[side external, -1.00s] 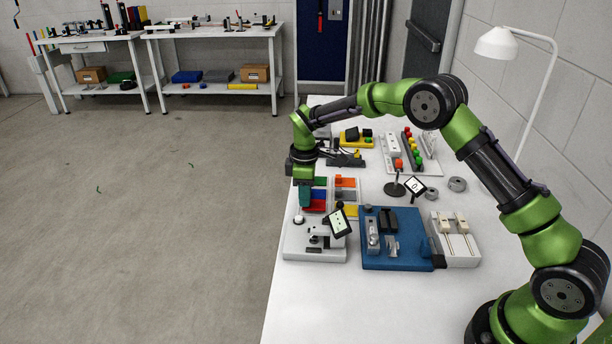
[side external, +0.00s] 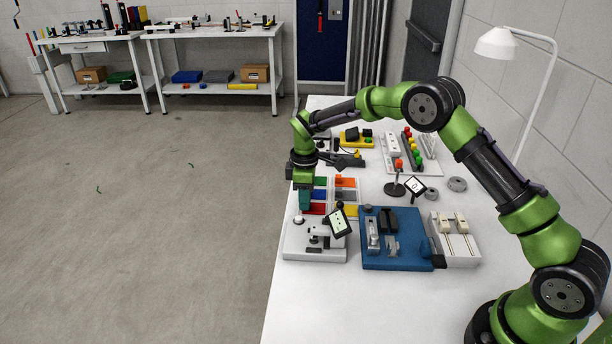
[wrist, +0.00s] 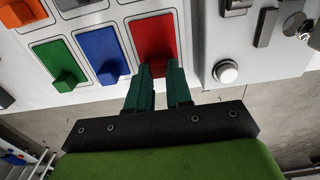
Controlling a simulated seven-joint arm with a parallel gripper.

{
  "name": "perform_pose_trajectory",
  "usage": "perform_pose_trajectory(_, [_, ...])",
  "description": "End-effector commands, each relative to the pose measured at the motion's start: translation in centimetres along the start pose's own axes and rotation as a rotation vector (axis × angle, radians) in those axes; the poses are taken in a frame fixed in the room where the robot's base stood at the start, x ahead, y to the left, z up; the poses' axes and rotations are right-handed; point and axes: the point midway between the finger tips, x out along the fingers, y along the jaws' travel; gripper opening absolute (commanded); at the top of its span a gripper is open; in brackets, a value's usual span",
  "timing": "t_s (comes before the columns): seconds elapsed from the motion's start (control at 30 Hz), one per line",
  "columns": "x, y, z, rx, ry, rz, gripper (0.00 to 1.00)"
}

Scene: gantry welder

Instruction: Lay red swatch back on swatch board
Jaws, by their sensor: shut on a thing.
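The red swatch (wrist: 154,38) is a flat red rectangle in the wrist view, lying in or just over an outlined cell of the white swatch board (wrist: 123,28). I cannot tell if it rests fully flat. My gripper (wrist: 160,72) is shut at the swatch's near end, its teal fingers hiding the part they hold. The blue swatch (wrist: 101,50) and green swatch (wrist: 57,62) lie in the cells to its left, each with a raised knob. In the side view my gripper (side external: 305,207) points down at the board's left edge, and part of the red swatch (side external: 317,209) shows beside it.
Orange (side external: 345,182), grey and yellow (side external: 351,211) swatches fill the board's other column. A white stand with a small screen (side external: 340,222) and a blue fixture (side external: 395,255) stand close in front. A round white button (wrist: 226,71) is right of the red swatch.

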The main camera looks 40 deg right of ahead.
Motion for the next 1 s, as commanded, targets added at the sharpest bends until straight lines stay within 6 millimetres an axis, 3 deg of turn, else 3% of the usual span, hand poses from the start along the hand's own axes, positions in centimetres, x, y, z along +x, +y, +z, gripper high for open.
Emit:
perform_pose_trajectory(0.27, [0.0, 0.0, 0.0, 0.0, 0.0, 0.0, 0.0])
perform_pose_trajectory(0.3, [0.0, 0.0, 0.0, 0.0, 0.0, 0.0, 0.21])
perform_pose_trajectory(0.5, [0.0, 0.0, 0.0, 0.0, 0.0, 0.0, 0.5])
perform_pose_trajectory(0.83, [-0.3, 0.0, 0.0, 0.0, 0.0, 0.001, 0.5])
perform_pose_trajectory(1.0, [-2.6, 0.1, -0.1, 0.001, 0.003, 0.003, 0.5])
